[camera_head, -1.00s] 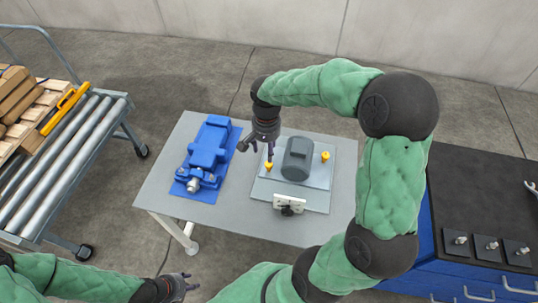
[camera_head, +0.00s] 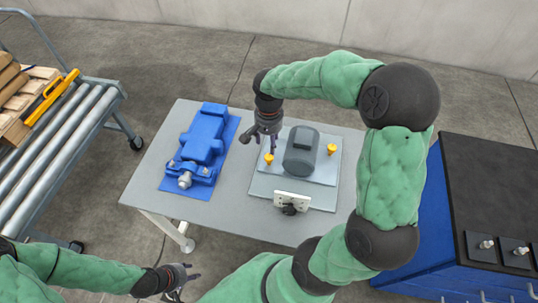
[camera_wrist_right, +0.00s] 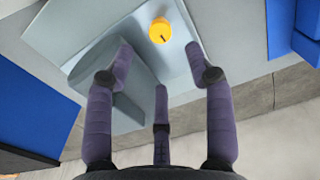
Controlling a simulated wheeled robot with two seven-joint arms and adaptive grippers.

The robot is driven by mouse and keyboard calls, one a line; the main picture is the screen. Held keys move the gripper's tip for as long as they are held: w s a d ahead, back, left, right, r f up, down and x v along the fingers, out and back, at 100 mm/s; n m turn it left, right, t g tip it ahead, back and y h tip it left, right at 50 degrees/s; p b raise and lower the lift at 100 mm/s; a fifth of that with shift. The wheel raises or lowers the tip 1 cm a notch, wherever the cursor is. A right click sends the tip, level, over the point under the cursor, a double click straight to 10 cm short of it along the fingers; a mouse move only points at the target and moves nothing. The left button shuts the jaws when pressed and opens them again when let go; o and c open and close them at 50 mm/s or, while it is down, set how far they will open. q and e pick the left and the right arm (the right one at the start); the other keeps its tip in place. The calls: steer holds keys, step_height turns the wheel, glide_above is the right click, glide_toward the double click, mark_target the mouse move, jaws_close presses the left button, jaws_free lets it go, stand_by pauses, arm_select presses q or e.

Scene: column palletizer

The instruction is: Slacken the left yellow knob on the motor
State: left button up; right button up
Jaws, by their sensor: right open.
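The grey motor (camera_head: 300,152) sits on a light plate (camera_head: 263,187) on the table. The left yellow knob (camera_head: 268,158) stands beside the motor, on its left; another yellow knob (camera_head: 331,149) stands on its right. My right gripper (camera_head: 260,142) is open above the left knob, fingers pointing down. In the right wrist view, the left knob (camera_wrist_right: 160,31) shows beyond the spread fingertips (camera_wrist_right: 160,75), apart from them, with a dark mark on its top. The motor (camera_wrist_right: 125,108) is partly behind one finger there. My left gripper (camera_head: 180,280) is open and empty at the bottom left, away from the table.
A blue vise-like fixture (camera_head: 203,138) lies on a blue mat on the left of the table (camera_head: 160,202). A white bracket with a dark knob (camera_head: 291,202) stands in front of the motor. A roller cart (camera_head: 60,140) is at left, a blue cabinet (camera_head: 420,235) at right.

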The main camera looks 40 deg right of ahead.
mark_target(269, 156)
step_height(269, 156, down, 8)
steer(key=b, duration=0.2)
steer(key=shift+f+b, duration=0.1)
steer(key=shift+b, duration=0.3)
jaws_close()
